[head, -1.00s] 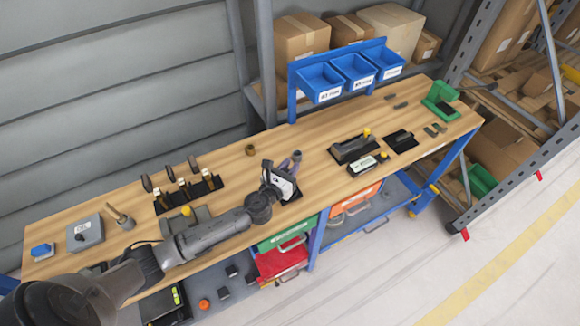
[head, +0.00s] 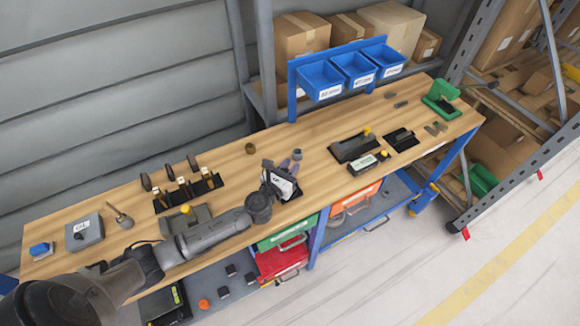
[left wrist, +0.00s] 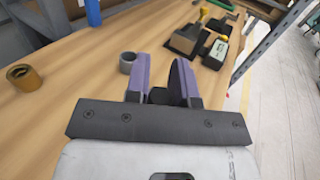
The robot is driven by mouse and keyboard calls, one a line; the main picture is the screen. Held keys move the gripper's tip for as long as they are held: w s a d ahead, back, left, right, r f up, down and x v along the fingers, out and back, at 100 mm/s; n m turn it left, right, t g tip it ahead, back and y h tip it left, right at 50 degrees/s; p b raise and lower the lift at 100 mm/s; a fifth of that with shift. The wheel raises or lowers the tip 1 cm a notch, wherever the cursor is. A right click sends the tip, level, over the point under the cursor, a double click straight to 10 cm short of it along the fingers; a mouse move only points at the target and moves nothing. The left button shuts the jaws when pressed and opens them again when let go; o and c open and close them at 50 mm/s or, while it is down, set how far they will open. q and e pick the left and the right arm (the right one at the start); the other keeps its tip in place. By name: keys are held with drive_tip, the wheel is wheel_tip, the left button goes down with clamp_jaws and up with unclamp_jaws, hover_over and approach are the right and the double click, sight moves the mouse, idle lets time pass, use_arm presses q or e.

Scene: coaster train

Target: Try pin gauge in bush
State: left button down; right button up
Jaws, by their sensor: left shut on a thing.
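My left gripper (head: 287,166) is over the middle of the bench, its purple fingers (left wrist: 162,82) pointing away in the left wrist view. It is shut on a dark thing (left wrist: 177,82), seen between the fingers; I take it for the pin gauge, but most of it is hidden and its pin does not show. A grey ring-shaped bush (left wrist: 127,62) stands upright on the wood just beyond the left finger; it also shows by the fingertips in the head view (head: 297,154). Whether they touch is unclear. A brass bush (left wrist: 22,77) stands farther left.
A black rack (head: 205,186) with several dark-handled tools stands left of the gripper. A grey box (head: 84,232) lies at the far left. Black trays (head: 349,150) and a green device (head: 440,97) are to the right. Blue bins (head: 355,68) stand behind. Bare wood lies behind the gripper.

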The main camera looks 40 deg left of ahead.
idle(0.3)
use_arm(q)
drive_tip(key=c, duration=0.9)
unclamp_jaws()
drive_tip(key=s+d, duration=0.2)
drive_tip(key=s, duration=1.1)
drive_tip(key=shift+s, duration=0.35)
